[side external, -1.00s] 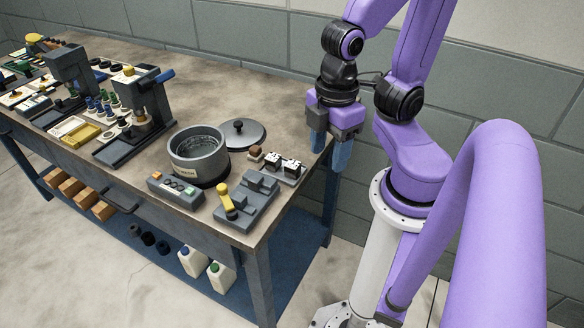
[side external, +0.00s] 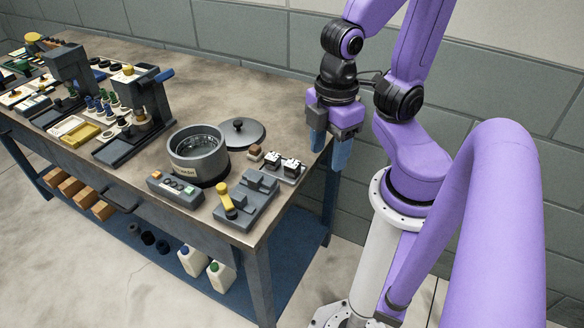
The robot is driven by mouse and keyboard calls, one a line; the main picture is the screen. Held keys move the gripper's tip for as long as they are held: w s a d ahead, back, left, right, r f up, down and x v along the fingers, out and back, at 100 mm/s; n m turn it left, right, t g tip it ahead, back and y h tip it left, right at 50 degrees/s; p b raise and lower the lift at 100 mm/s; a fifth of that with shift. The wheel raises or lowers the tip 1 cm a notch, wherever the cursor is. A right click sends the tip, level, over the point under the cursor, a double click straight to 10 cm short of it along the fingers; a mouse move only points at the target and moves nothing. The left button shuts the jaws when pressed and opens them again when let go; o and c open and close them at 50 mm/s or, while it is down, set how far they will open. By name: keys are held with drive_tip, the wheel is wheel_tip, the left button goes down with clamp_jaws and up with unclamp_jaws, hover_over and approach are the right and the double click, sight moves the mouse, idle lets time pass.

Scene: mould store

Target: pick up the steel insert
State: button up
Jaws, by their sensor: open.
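My gripper (side external: 330,146) hangs at the right end of the workbench (side external: 235,85), its two blue fingers pointing down. The fingers are apart and nothing shows between them. I cannot make out for certain which thing is the steel insert. Small dark and light blocks (side external: 281,163) stand on a pale plate near the right end of the bench, left of and below my gripper in the picture. They are too small to tell whether one is the insert. My gripper is apart from them.
A grey round pot (side external: 184,164) stands open, its lid (side external: 240,133) beside it. A clamp fixture with a yellow handle (side external: 225,199) and a button box (side external: 175,190) are at the front edge. Presses (side external: 150,98) and trays fill the left; the back middle is clear.

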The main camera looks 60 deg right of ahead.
drive_tip(key=shift+c, duration=0.7)
